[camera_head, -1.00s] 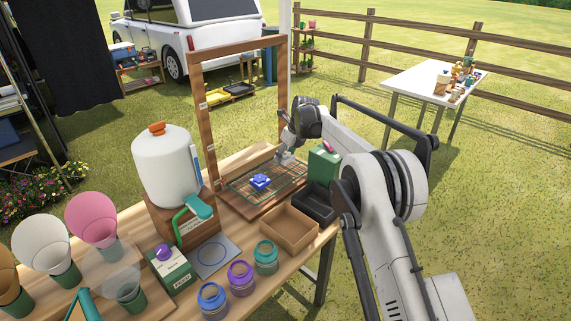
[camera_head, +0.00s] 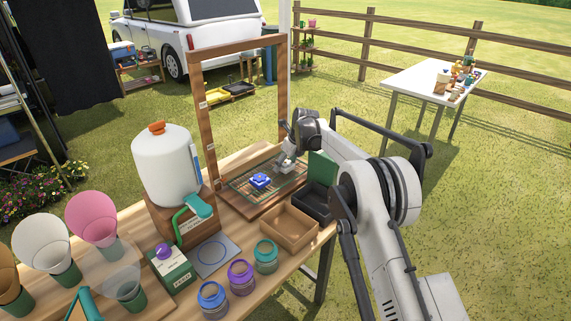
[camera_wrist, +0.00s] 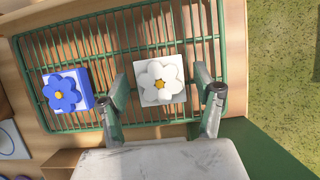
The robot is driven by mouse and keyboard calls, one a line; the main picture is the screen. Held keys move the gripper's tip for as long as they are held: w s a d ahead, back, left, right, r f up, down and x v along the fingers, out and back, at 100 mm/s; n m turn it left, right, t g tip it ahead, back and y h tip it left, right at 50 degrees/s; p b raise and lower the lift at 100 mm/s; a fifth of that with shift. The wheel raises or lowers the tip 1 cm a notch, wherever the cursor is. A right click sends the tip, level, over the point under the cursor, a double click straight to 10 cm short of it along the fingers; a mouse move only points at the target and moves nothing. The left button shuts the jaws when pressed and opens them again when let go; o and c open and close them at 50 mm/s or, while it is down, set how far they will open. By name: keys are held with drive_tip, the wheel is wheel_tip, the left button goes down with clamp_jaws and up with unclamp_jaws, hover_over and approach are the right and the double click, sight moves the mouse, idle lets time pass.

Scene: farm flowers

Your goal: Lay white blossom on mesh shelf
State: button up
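The white blossom (camera_wrist: 160,82) is on a white square block. In the wrist view it lies over the green mesh shelf (camera_wrist: 108,38), between my fingers. My gripper (camera_wrist: 162,92) is open around it, with a narrow gap on each side of the block. In the head view my gripper (camera_head: 287,164) is low over the right part of the mesh shelf (camera_head: 240,188); the blossom is small and partly hidden there. I cannot tell whether the block fully rests on the mesh.
A wooden frame (camera_head: 206,130) stands upright behind the shelf. A green box (camera_head: 322,168) and a black tray (camera_head: 314,203) are close on the right. A brown tray (camera_head: 289,228), several jars and a white dispenser (camera_head: 163,165) are nearer the front and left.

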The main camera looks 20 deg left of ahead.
drive_tip(key=v, duration=1.2)
drive_tip(key=shift+r, duration=0.15)
